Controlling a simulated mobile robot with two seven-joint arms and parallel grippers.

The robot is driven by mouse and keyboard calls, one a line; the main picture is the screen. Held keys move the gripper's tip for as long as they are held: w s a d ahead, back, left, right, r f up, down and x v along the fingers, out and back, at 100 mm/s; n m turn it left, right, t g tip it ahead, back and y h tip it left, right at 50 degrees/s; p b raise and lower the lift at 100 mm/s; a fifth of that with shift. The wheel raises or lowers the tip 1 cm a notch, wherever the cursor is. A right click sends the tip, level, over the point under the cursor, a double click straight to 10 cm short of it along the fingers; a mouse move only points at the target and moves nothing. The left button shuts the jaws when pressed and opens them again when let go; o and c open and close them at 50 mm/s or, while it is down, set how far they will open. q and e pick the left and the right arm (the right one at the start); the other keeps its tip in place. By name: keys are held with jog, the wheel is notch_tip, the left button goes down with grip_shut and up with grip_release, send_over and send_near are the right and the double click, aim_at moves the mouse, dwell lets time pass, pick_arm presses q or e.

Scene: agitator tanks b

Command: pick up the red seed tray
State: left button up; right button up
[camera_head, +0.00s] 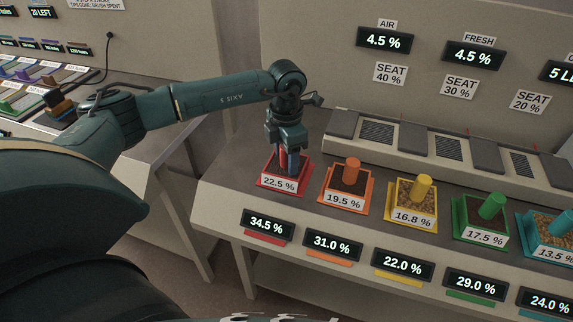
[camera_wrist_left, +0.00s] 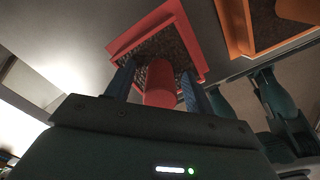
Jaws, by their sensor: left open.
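The red seed tray (camera_head: 262,188) stands at the left end of the row of trays on the counter, with a label reading 22.5 % on its front. It holds dark soil and a red post. My left gripper (camera_head: 290,160) is directly above it, pointing down, with its fingers on either side of the post. In the left wrist view, the red tray (camera_wrist_left: 118,44) fills the upper middle, and its red post (camera_wrist_left: 159,85) stands between the two open blue fingers (camera_wrist_left: 155,88). Whether the fingers touch the post cannot be told. My right gripper is not clearly seen.
An orange tray (camera_head: 325,202) stands close on the right, then a yellow tray (camera_head: 399,216), a green tray (camera_head: 461,226) and a teal tray (camera_head: 526,240). Grated seats (camera_head: 376,132) line the counter's back. Percentage displays (camera_head: 266,224) line its front.

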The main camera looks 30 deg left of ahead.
pick_arm(q)
jog(key=shift+c, duration=0.3)
grip_shut()
dwell(0.3)
